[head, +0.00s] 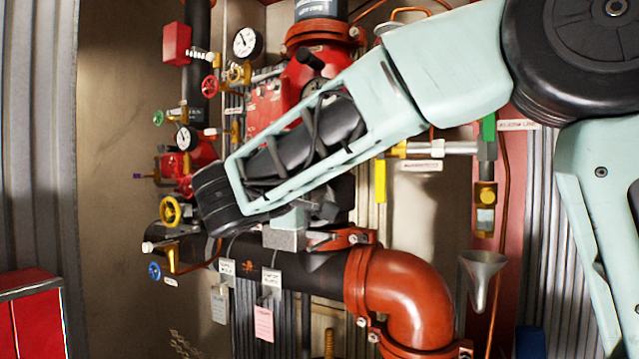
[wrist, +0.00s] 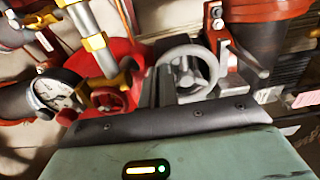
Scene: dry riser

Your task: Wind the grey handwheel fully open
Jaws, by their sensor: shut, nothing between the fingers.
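The grey handwheel (wrist: 188,72) is right of the middle in the wrist view, a round rim with spokes, its lower edge close behind the dark edge of my wrist. In the wrist view, the dark fingers of my gripper (wrist: 156,88) show in part, shut and empty, just left of the wheel. I cannot tell whether they touch the rim. In the head view my arm reaches across the pipework and covers the handwheel, and the fingers cannot be made out clearly there.
A small red handwheel (wrist: 106,100) and a pressure gauge (wrist: 52,92) are close on the left in the wrist view. A yellow handwheel (head: 171,211), an orange pipe elbow (head: 405,290), a funnel (head: 482,276) and a red cabinet (head: 36,315) surround the arm.

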